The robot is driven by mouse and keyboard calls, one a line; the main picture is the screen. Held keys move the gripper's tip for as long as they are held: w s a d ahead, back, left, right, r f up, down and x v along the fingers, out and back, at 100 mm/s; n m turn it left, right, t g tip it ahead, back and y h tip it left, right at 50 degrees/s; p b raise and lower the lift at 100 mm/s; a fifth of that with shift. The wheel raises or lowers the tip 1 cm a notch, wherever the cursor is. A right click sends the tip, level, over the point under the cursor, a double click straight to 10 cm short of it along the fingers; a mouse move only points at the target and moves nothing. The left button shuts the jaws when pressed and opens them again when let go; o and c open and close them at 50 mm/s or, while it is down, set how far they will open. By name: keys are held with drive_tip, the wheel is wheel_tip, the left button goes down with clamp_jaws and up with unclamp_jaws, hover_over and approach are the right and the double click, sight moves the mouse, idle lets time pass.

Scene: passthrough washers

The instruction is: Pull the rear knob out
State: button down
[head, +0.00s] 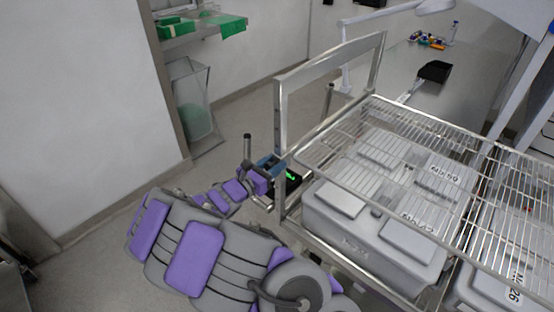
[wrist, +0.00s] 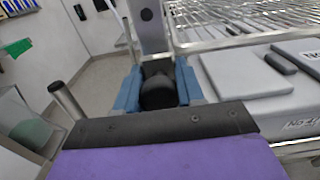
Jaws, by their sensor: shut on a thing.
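The rear knob is the black rounded knob (wrist: 158,91) in the wrist view, at the base of a metal upright of the cart. My gripper (wrist: 158,84) has its blue fingers on both sides of it and is shut on it. In the head view my gripper (head: 266,165) is at the left corner of the cart frame (head: 279,125). The knob cannot be made out there, behind the fingers and my arm.
A wire rack (head: 450,135) covers several grey lidded boxes (head: 345,228) right of my gripper. A dark-topped post (head: 247,150) stands close to its left. A black device with green marks (head: 292,178) is beside it. Open floor (head: 110,225) lies left.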

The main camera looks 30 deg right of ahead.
sight(266, 167)
drive_tip(key=shift+s+a+f, duration=0.1)
drive_tip(key=shift+a, duration=0.25)
drive_tip(key=shift+r+v, duration=0.2)
drive_tip(key=shift+v, duration=0.85)
drive_tip(key=c, duration=1)
unclamp_jaws()
drive_tip(key=shift+a, duration=0.35)
drive_tip(key=shift+o, duration=1.4)
drive_tip(key=shift+d, duration=1)
drive_tip(key=p+v, duration=0.1)
drive_tip(key=v, duration=1.6)
drive_tip(key=shift+a+p, duration=0.4)
drive_tip(key=shift+a, duration=0.1)
drive_tip(key=shift+d, duration=0.3)
